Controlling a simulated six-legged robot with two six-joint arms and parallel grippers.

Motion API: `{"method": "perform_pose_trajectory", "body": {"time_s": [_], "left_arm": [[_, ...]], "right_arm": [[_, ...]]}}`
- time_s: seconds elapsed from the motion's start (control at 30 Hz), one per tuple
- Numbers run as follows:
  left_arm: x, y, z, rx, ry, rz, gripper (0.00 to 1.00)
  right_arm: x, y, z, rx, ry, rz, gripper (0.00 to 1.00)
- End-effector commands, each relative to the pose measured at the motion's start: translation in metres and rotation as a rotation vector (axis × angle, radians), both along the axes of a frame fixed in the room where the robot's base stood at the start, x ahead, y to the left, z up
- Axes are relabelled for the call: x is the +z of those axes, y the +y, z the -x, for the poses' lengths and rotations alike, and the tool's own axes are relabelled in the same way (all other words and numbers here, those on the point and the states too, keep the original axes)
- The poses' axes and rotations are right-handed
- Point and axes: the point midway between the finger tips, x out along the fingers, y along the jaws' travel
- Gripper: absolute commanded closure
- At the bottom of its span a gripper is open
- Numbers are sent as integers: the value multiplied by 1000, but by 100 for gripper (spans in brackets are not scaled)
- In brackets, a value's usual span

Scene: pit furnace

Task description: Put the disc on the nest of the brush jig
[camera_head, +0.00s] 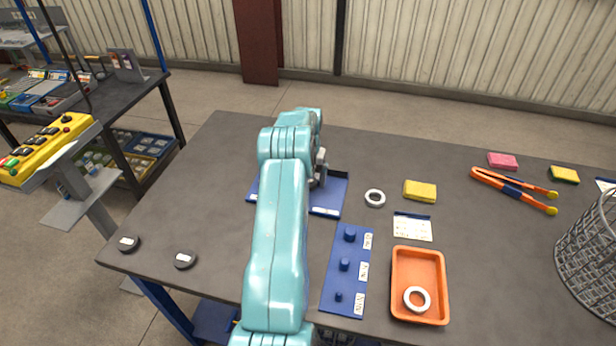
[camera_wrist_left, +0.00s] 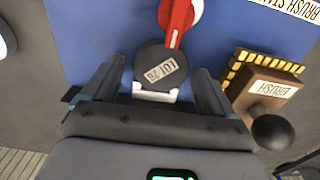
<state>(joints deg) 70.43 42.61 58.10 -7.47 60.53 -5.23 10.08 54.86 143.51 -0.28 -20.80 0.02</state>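In the left wrist view a round dark disc (camera_wrist_left: 158,73) with a white lot label sits at the blue board of the brush jig (camera_wrist_left: 85,30). A white bracket (camera_wrist_left: 153,96) shows at its near edge; the nest under it is hidden. A red lever (camera_wrist_left: 176,22) reaches the disc's far edge. My left gripper (camera_wrist_left: 162,80) is open, one finger on each side of the disc, with gaps visible. In the head view my left gripper (camera_head: 319,172) is over the blue jig board (camera_head: 328,200), and my arm hides most of the jig. My right gripper is not in view.
A brush block (camera_wrist_left: 268,85) with a black knob stands right of the disc. Two dark discs (camera_head: 129,243) (camera_head: 185,260) lie at the table's left. A blue peg board (camera_head: 335,285), orange tray (camera_head: 420,262), white ring (camera_head: 375,198) and wire basket (camera_head: 590,245) are right of my arm.

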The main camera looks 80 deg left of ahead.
Motion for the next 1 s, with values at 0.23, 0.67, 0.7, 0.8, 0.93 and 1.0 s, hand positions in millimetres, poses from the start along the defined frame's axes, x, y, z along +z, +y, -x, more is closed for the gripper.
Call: {"method": "perform_pose_trajectory", "body": {"time_s": [0.23,0.67,0.7,0.8,0.93,1.0], "left_arm": [[6,0,0,0,0,-1,13],[92,1,0,-1,-2,-4,13],[99,1,0,0,-2,-4,13],[113,1,0,-1,-1,-2,13],[122,0,0,-1,0,0,13],[124,0,0,-1,0,0,13]], "right_arm": [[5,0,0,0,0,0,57],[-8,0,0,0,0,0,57],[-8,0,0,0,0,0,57],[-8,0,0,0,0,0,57],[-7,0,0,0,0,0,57],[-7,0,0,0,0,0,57]]}}
